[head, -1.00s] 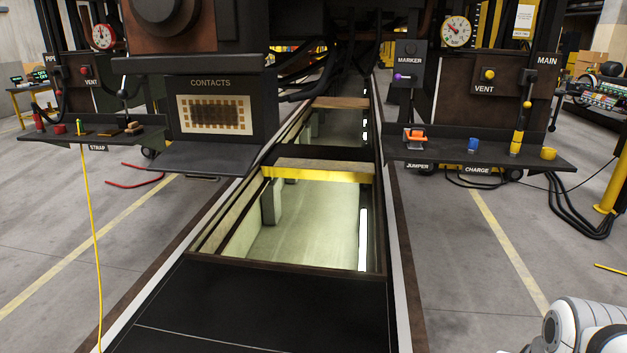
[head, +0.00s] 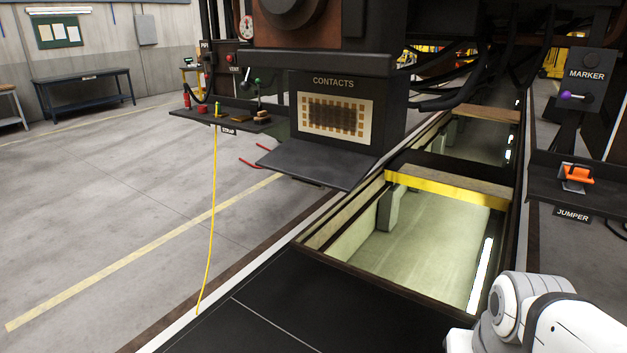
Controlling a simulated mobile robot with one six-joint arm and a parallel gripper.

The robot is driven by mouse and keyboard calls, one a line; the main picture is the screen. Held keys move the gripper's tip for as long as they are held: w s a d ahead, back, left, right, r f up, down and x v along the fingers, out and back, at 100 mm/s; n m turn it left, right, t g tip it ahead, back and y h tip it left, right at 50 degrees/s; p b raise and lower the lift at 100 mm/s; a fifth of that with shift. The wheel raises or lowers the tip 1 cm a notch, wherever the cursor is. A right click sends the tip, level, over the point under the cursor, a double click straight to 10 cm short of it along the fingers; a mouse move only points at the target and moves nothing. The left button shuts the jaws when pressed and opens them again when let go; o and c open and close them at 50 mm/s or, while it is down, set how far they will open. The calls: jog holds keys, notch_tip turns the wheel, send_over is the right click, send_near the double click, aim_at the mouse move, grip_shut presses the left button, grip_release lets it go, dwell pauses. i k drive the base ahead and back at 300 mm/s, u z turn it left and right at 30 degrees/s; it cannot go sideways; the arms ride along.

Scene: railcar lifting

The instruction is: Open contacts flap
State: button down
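The contacts box (head: 390,110) is a dark housing labelled CONTACTS, in the upper middle of the head view. Its cream panel with a grid of brown contacts (head: 337,118) is uncovered and faces me. A dark flat flap (head: 318,164) juts out toward me from the box's lower edge, roughly level, like a shelf. It appears folded down and open. My gripper is out of the picture; only a white and grey part of my arm shows at the lower right, apart from the box and flap.
An open lit pit (head: 430,235) with a yellow-edged crossbar (head: 440,190) lies right of and below the box. A shelf (head: 235,117) with small items and a hanging yellow cord (head: 212,220) is at left. A jumper shelf (head: 580,200) stands right. The left floor is mostly clear.

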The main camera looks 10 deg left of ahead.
aim_at(315, 166)
jog(key=u, duration=0.45)
jog(key=i, duration=0.9)
jog(key=u, duration=0.15)
